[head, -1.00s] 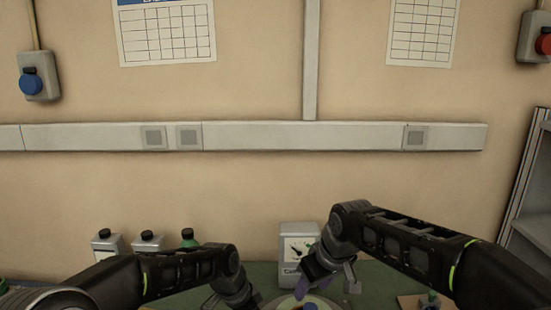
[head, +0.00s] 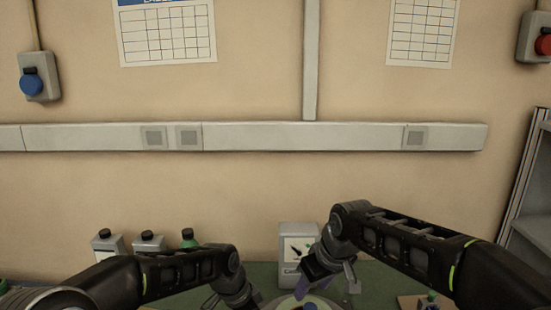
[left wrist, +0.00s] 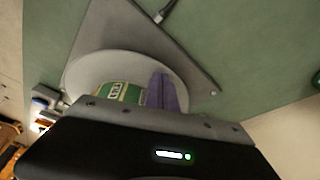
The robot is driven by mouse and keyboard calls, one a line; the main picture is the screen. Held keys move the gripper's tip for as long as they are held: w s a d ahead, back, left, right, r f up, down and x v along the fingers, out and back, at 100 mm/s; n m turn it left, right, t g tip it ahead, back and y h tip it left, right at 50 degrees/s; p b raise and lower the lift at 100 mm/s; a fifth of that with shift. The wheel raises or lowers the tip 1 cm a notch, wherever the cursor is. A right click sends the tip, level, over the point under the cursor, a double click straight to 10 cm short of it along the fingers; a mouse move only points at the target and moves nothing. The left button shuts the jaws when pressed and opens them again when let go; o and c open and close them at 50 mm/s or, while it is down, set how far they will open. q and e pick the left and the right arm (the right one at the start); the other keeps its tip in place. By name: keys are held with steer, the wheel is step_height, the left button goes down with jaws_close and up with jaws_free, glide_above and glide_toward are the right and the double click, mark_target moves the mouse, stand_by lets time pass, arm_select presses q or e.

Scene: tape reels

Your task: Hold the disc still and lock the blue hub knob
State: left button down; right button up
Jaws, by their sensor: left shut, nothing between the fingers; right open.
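The pale disc (head: 284,304) is cut off by the bottom edge of the head view. A small blue patch (head: 310,307), which looks like the hub knob, shows at its middle. My right gripper (head: 329,287) is open, with purple fingers, above the disc and pointing down. My left gripper's fingers are out of the head view. In the left wrist view, my left gripper's purple fingers (left wrist: 163,92) are shut and empty in front of the white disc (left wrist: 88,72), beside a green label (left wrist: 122,92). Whether they touch the disc, I cannot tell. The knob is not visible there.
A meter box (head: 297,238) stands behind the disc. A grey plate (left wrist: 106,28) lies under the disc on the green bench.

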mark_target(310, 307)
steer(key=shift+f, duration=0.1)
steer(key=shift+w+f+g+h, duration=0.1)
steer(key=shift+f+g+h, duration=0.35)
steer(key=shift+g, duration=0.35)
steer(key=shift+f, duration=0.1)
steer(key=shift+s+d+x, duration=0.1)
steer(key=shift+s+x, duration=0.1)
steer(key=shift+x, duration=0.8)
steer(key=shift+s+d+x, duration=0.15)
steer(key=shift+s+x, duration=0.05)
steer(key=shift+x, duration=0.85)
steer(key=shift+s+f, duration=0.1)
